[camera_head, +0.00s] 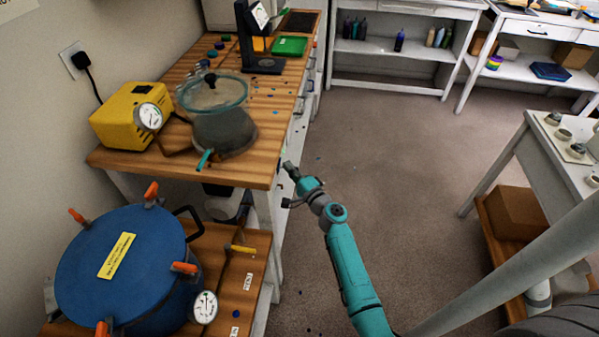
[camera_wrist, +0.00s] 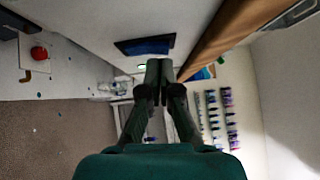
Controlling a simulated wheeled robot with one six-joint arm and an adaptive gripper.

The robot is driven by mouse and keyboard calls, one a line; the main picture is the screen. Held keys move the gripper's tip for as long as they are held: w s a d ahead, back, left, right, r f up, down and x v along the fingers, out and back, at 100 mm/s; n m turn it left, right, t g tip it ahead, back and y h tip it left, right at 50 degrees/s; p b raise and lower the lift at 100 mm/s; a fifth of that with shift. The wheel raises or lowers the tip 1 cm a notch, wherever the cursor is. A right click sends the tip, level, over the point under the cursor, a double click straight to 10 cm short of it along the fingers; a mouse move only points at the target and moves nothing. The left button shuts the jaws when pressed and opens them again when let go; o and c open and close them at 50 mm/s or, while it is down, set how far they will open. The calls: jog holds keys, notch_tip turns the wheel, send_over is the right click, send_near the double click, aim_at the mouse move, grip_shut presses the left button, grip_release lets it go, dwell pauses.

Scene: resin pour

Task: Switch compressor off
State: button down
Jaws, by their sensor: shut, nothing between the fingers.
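A white and black machine (camera_head: 228,205) sits partly hidden under the wooden bench; it may be the compressor, and its switch cannot be made out. A blue pressure pot (camera_head: 125,265) with orange clamps stands on the low wooden stand in front of it. A yellow box (camera_head: 130,113) with a gauge stands on the bench, plugged into the wall. My gripper (camera_head: 289,170) is just right of the bench's front corner, apart from these machines. In the wrist view my gripper (camera_wrist: 158,67) is shut and empty.
The wooden bench (camera_head: 275,150) has a clear-lidded chamber (camera_head: 222,115) near its front edge. A red round thing (camera_wrist: 39,53) shows in the wrist view. The floor (camera_head: 400,150) is open to the right.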

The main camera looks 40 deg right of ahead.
jog(key=shift+w+a, duration=0.2)
jog(key=shift+w, duration=0.05)
jog(key=shift+w+a+r, duration=0.1)
jog(key=shift+w, duration=0.05)
dwell(0.4)
